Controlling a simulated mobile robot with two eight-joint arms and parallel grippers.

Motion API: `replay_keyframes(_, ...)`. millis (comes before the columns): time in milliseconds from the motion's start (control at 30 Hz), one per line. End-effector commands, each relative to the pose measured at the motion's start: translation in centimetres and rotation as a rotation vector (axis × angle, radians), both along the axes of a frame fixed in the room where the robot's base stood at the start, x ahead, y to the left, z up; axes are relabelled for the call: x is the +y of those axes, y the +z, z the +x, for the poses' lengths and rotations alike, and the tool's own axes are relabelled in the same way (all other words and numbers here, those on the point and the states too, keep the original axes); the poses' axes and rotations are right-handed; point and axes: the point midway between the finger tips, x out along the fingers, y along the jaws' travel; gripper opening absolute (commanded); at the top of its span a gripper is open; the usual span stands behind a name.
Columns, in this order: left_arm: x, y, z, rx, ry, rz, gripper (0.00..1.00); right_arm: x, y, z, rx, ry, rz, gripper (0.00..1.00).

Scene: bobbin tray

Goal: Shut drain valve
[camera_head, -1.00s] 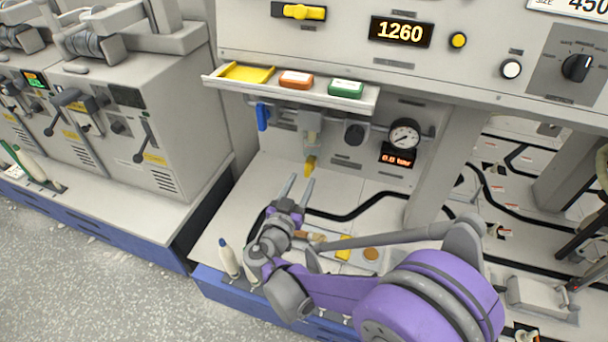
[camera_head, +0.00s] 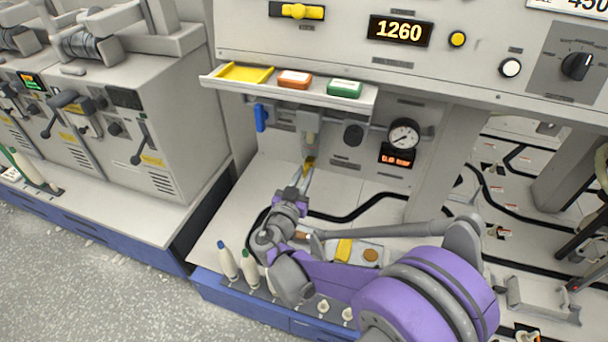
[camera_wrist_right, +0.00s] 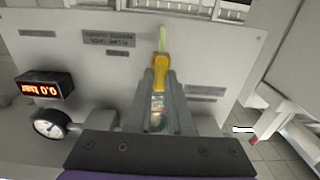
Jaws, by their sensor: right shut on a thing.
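The yellow drain valve (camera_head: 309,162) hangs below the clear filter bowl (camera_head: 311,138), under the shelf of the machine. My right gripper (camera_head: 303,174) reaches up to it from below, its two fingers shut on the yellow part. In the right wrist view, which is upside down, the yellow valve (camera_wrist_right: 161,68) sits between the fingertips (camera_wrist_right: 161,84), with a pale stem beyond it. The fingers hide part of the valve, so I cannot tell its exact turn. My left gripper is not in view.
A pressure gauge (camera_head: 404,134) sits right of the valve, above a red display (camera_head: 397,156) reading 0.0 bar. A blue lever (camera_head: 262,117) is at the left. A shelf (camera_head: 215,80) with coloured trays overhangs. Bobbins (camera_head: 228,263) stand at the front edge below.

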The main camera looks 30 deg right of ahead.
Motion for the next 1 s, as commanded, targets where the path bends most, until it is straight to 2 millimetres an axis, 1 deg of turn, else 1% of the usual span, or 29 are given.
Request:
replay_keyframes(267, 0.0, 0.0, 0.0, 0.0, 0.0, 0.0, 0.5, 0.0, 0.0, 0.0, 0.006, 0.0, -0.005, 0.0)
replay_keyframes(467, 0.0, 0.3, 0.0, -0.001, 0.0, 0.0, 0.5, 0.0, 0.0, 0.0, 0.051, 0.0, -0.044, 0.0)
replay_keyframes(667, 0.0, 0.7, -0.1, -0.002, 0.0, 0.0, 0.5, 0.1, 0.1, 0.0, 0.152, 0.0, -0.13, 0.0)
replay_keyframes(1000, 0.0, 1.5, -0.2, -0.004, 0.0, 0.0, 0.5, 0.2, 0.0, 0.1, 0.393, 0.0, -0.334, 0.0)
